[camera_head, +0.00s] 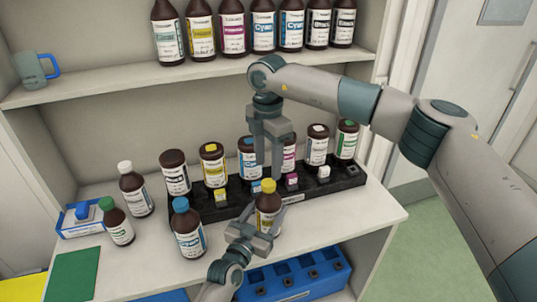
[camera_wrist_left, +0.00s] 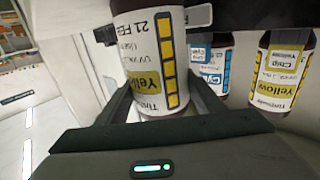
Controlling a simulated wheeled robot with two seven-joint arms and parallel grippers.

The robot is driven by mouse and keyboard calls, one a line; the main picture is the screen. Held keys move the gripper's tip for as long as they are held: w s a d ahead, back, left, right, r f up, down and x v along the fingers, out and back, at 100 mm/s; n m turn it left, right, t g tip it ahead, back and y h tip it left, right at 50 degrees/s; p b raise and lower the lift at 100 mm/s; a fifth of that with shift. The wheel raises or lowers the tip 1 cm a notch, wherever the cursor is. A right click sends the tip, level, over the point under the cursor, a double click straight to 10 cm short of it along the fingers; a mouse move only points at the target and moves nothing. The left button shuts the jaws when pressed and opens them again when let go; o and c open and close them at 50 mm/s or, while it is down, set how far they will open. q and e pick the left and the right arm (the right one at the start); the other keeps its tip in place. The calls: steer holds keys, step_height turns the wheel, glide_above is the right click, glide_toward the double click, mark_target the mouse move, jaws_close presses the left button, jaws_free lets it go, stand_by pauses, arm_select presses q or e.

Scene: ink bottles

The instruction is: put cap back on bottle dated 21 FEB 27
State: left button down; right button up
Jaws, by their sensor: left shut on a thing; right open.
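A brown bottle (camera_head: 267,222) with a yellow label stands near the front of the shelf top. A yellow cap (camera_head: 268,186) sits on its top; whether it is screwed tight I cannot tell. My left gripper (camera_head: 258,233) is shut around the bottle's body. In the left wrist view, the held bottle (camera_wrist_left: 156,65) shows an inverted label reading "21 FEB" and "Yellow", with the year cut off. My right gripper (camera_head: 267,172) points down just above and behind the yellow cap, open, with its fingers apart from the cap as far as I can see.
A black rack (camera_head: 215,214) behind holds several brown bottles and small coloured blocks. A blue-capped bottle (camera_head: 188,232), green-capped bottle (camera_head: 117,225) and white-capped bottle (camera_head: 135,192) stand left. A blue crate (camera_head: 300,275) is below. More bottles (camera_head: 232,32) line the upper shelf.

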mark_target(269, 183)
steer(key=n, duration=0.7)
steer(key=shift+r, duration=0.35)
steer(key=n, duration=0.7)
steer(key=shift+r+n, duration=0.3)
steer(key=n, duration=0.7)
steer(key=shift+r, duration=0.3)
steer(key=n, duration=0.6)
steer(key=shift+r+n, duration=0.25)
steer(key=shift+n, duration=0.05)
steer(key=shift+f, duration=0.1)
steer(key=shift+f, duration=3.95)
steer(key=c, duration=1.1)
